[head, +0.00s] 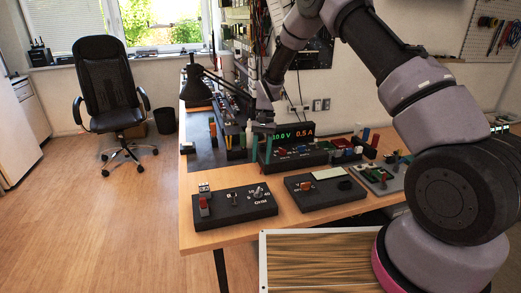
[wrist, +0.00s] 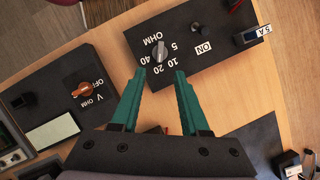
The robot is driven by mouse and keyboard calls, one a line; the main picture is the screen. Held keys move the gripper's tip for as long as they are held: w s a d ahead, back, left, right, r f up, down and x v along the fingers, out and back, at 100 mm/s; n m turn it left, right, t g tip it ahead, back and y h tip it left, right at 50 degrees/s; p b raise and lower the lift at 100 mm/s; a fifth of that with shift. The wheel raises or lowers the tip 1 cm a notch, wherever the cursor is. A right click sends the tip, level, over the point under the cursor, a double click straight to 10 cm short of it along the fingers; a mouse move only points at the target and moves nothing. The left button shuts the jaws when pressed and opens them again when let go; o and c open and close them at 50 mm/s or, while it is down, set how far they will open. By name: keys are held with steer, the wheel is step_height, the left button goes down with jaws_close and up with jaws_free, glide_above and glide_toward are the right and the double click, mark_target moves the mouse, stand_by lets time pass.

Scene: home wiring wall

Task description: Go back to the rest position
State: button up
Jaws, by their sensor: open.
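My gripper (head: 256,150) hangs over the wooden bench in the head view, its fingers pointing down. In the wrist view its two teal fingers (wrist: 160,76) are spread apart with nothing between them. Beyond the fingertips is the grey knob (wrist: 159,51) of a black box (wrist: 197,71) marked OHM with numbers; the gripper appears apart from it. In the head view this box (head: 235,208) stands at the front left of the bench, with the knob (head: 258,191) on its right part.
A second black box (head: 326,191) with a pale display stands to the right, near a lit power supply (head: 291,135). A desk lamp (head: 196,88) stands behind. An office chair (head: 108,90) is on the open floor at left. A framed wood-grain panel (head: 310,262) is in front.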

steer(key=s+d+r+t, duration=0.2)
steer(key=d+r, duration=0.2)
steer(key=r, duration=0.5)
steer(key=s+d+r+t+y, duration=0.1)
steer(key=d+r, duration=0.3)
steer(key=r, duration=0.6)
steer(key=s+d+r+t, duration=0.2)
steer(key=d+r, duration=0.3)
steer(key=r, duration=0.4)
steer(key=s+d+r+t, duration=0.2)
steer(key=s+d+r, duration=0.1)
steer(key=s, duration=0.3)
steer(key=s+d+r+m+t, duration=0.1)
steer(key=s+d+r+t, duration=0.1)
steer(key=s+d+r, duration=0.2)
steer(key=s+d+r+t, duration=0.2)
steer(key=s+d+r, duration=0.1)
steer(key=s, duration=0.6)
steer(key=shift+s+d+r, duration=0.3)
steer(key=shift+s+d, duration=0.05)
steer(key=shift+d, duration=0.05)
